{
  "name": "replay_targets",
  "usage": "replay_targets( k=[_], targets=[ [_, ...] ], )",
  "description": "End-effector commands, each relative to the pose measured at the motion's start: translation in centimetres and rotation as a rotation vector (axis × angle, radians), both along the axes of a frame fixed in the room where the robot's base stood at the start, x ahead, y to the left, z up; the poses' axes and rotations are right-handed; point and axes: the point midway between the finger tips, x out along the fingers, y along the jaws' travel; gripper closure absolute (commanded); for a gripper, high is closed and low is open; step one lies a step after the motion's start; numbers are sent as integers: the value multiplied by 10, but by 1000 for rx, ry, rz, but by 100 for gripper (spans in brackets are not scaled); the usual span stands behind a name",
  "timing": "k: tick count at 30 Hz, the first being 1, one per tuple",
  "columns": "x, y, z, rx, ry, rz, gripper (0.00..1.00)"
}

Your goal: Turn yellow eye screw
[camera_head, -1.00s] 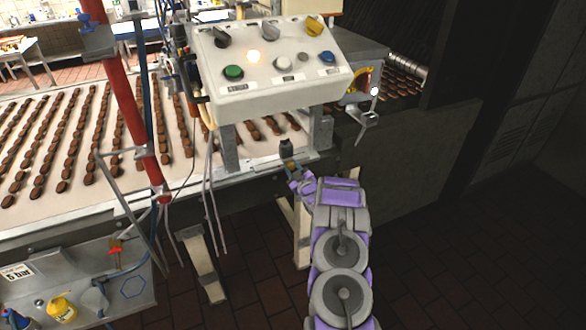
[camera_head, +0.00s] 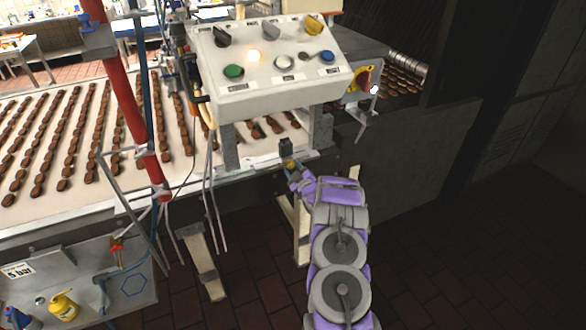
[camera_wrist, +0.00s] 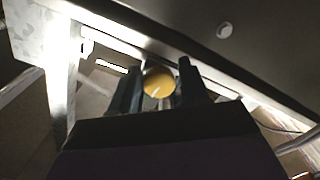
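The yellow eye screw (camera_head: 291,163) shows as a small yellow spot at the machine's front edge, below the control panel, just beyond my gripper (camera_head: 293,177). In the wrist view the eye screw (camera_wrist: 158,82) is a round yellow head with a pale mark, under the metal edge. It lies between the two dark fingers of my gripper (camera_wrist: 160,85), one on each side. The fingers stand apart and look open around the head. I see no clear grip, though the gap on each side is narrow.
The control panel (camera_head: 270,75) with knobs and buttons stands above the screw. A small dark block (camera_head: 286,147) is just behind it. The belt (camera_head: 45,150) carries rows of brown biscuits. A red post (camera_head: 135,110) and hanging cables are on the left. The floor at right is clear.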

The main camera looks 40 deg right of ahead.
Motion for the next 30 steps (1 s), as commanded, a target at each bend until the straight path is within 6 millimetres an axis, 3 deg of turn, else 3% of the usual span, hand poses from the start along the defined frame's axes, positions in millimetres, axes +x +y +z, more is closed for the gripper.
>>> replay_targets(
  k=[5,17,30],
  targets=[
    [0,0,4,-4,-7,0,37],
    [-7,1,8,-8,-12,0,37],
    [-75,16,7,-3,-8,-2,37]
  ],
)
